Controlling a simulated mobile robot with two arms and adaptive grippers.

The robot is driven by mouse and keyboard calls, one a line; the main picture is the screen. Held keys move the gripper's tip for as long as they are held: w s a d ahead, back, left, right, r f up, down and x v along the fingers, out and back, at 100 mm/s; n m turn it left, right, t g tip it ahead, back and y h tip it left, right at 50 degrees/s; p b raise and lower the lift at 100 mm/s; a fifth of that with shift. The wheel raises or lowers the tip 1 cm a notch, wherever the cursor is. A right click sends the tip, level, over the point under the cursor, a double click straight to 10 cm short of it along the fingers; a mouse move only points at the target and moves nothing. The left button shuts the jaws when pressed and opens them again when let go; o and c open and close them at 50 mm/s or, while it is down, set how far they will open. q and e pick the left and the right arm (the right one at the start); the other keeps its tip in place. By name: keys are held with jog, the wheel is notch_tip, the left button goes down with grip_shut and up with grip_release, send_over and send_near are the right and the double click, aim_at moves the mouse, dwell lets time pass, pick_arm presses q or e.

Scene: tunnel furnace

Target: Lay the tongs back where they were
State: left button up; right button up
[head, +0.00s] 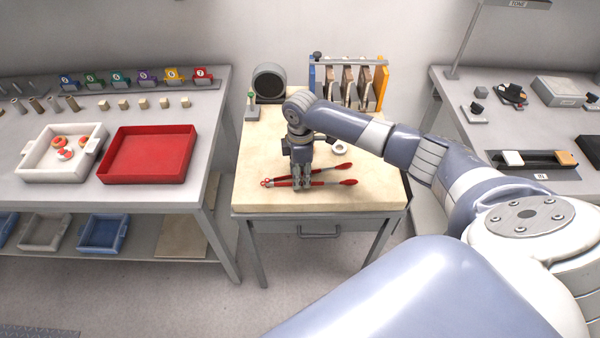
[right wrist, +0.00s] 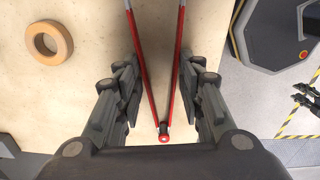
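The tongs (head: 333,182), red and steel, are on the wooden top of the small middle table (head: 255,197), near its front edge. Their two arms spread toward the right, and the joined end is at the left. In the right wrist view the fingers of my right gripper (right wrist: 166,95) stand apart, one on each side of the tongs (right wrist: 147,70), with a gap visible at the right finger. The tongs appear to rest on the tabletop.
A tape ring (head: 339,147) lies behind the tongs; it also shows in the right wrist view (right wrist: 50,42). A rack (head: 348,82) and a round dark device (head: 269,82) stand at the table's back. A left bench holds a red tray (head: 148,171) and a white tray (head: 40,172).

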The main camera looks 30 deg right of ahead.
notch_tip(320, 180, up, 12)
dwell(0.4)
jog(key=shift+w, duration=0.1)
